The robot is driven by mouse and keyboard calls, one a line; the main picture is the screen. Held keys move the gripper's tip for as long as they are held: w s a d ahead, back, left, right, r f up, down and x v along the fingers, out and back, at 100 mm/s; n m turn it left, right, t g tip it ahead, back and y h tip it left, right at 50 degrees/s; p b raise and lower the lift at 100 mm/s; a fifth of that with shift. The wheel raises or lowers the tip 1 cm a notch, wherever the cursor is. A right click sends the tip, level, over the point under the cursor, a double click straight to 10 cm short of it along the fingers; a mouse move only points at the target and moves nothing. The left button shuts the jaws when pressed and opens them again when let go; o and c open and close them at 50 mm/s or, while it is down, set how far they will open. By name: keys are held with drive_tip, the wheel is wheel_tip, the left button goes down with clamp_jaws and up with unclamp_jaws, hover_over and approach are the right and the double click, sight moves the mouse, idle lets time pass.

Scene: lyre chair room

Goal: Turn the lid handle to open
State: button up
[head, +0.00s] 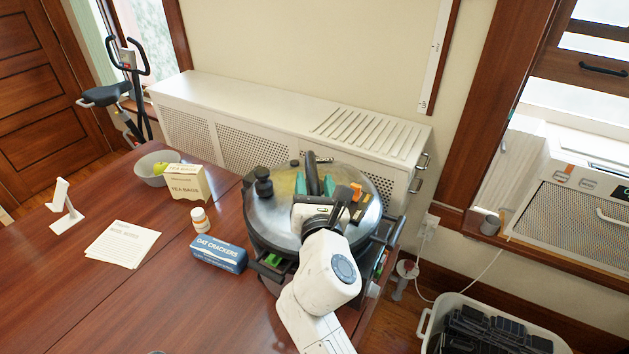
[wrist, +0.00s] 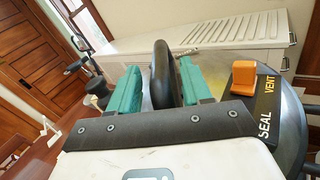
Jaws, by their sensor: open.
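A large pot with a round metal lid (head: 275,225) stands on the wooden table's corner. A dark upright lid handle (head: 312,172) rises from the lid; it shows as a black rounded fin in the wrist view (wrist: 161,70). My gripper (head: 315,184) is open, with its teal fingers on either side of the handle. In the wrist view my gripper (wrist: 160,84) has the handle between its fingers, nearer the right one; contact cannot be told. An orange knob (wrist: 244,77) sits on a black plate marked SEAL and VENT. My wrist hides the lid's near middle.
A dark round knob (head: 263,183) stands on the lid's left. An oat crackers box (head: 218,254), pill bottle (head: 200,220), tea bags box (head: 187,184), bowl (head: 152,178) and paper (head: 122,245) lie left. A white radiator cover (head: 270,112) stands behind.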

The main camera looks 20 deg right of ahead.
drive_tip(key=shift+w+d, duration=0.1)
drive_tip(key=shift+w, duration=0.15)
drive_tip(key=shift+c, duration=0.5)
clamp_jaws()
